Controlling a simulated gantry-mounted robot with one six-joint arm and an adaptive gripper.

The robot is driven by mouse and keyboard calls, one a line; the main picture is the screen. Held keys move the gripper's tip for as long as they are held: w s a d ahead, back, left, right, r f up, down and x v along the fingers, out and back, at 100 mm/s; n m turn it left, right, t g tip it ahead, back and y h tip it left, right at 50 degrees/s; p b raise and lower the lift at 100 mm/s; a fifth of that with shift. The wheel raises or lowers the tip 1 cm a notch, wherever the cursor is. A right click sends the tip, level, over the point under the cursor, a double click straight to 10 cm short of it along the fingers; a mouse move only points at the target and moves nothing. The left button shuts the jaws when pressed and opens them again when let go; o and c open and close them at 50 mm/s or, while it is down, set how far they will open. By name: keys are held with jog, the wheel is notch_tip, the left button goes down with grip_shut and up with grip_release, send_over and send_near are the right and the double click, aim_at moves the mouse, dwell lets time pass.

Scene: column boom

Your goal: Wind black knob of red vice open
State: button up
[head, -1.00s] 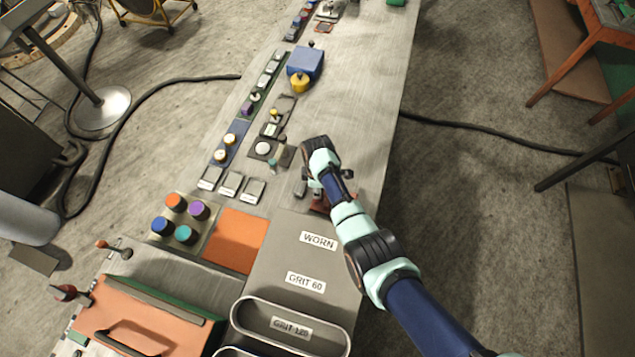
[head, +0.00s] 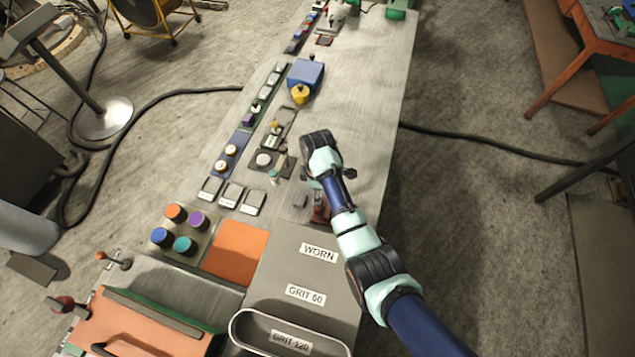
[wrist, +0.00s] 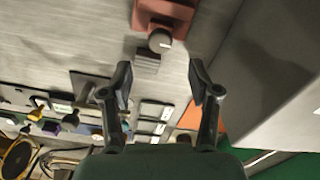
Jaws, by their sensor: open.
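The red vice (wrist: 170,14) is at the top of the wrist view, on the grey bench. Its round knob (wrist: 160,40) faces my gripper, with a pale end face and dark sides. In the head view the red vice (head: 320,212) shows only partly beside my arm, and its knob is hidden. My gripper (wrist: 160,78) is open and empty, its two fingers spread. In the wrist picture the knob lies above the gap between the fingertips, and no finger appears to touch it. In the head view my gripper (head: 328,176) is over the bench, near the vice.
A small grey block (wrist: 148,58) lies close to the knob. Several switches (head: 231,196) and a panel of coloured knobs (head: 181,228) stand to the left. An orange plate (head: 237,250) and a grey bin unit (head: 307,270) are nearer. The bench's right side is mostly bare.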

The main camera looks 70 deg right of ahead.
notch_tip(320, 180, up, 5)
jog(key=shift+r, duration=0.15)
dwell(0.6)
